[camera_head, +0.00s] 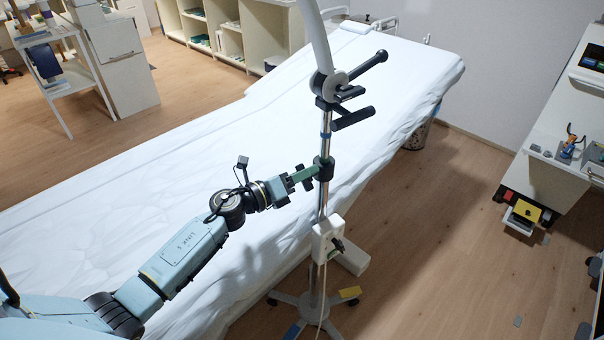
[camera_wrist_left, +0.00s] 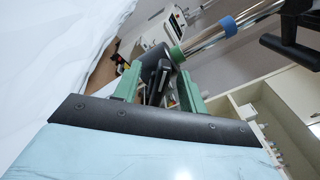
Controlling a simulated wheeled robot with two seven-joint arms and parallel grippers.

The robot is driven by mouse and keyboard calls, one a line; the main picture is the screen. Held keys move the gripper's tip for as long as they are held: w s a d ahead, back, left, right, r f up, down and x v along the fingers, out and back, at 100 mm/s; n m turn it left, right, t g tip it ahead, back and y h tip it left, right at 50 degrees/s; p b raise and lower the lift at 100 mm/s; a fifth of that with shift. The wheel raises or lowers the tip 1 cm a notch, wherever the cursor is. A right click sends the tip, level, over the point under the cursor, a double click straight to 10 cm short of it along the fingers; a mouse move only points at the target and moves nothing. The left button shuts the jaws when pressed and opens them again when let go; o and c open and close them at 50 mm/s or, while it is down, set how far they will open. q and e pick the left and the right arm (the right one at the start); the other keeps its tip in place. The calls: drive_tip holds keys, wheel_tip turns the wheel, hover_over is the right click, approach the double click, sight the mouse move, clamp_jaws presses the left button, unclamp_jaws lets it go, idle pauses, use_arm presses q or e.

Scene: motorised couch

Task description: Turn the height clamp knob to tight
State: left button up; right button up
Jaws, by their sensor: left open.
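The height clamp collar (camera_head: 324,170) sits on the upright metal pole of the stand. Its black knob (camera_head: 308,184) sticks out on the left side, towards my gripper. My left gripper (camera_head: 301,176) is at the knob. In the left wrist view the left gripper (camera_wrist_left: 157,90) is open, with one green finger on each side of the black knob (camera_wrist_left: 157,82). The knob lies between the fingers; I cannot tell whether they touch it. The dark clamp (camera_wrist_left: 152,62) shows just beyond the fingertips. My right gripper is not in view.
A black handle and bracket (camera_head: 350,115) are higher on the pole, above a blue band (camera_head: 325,135). A white box (camera_head: 327,240) is lower down, above the wheeled base (camera_head: 312,303). A couch with a white sheet (camera_head: 130,190) lies behind. Floor to the right is mostly clear.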

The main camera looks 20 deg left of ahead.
use_arm(q)
clamp_jaws()
drive_tip(key=shift+n, duration=0.3)
drive_tip(key=n+p, duration=0.2)
drive_tip(key=n, duration=0.1)
drive_tip(key=shift+a, duration=0.1)
drive_tip(key=shift+f+n+p, duration=0.15)
drive_tip(key=shift+n+p, duration=0.4)
drive_tip(key=shift+n, duration=0.8)
drive_tip(key=shift+f+n+p, duration=0.15)
drive_tip(key=shift+n+p, duration=0.35)
drive_tip(key=shift+n, duration=0.85)
unclamp_jaws()
drive_tip(key=shift+a, duration=0.1)
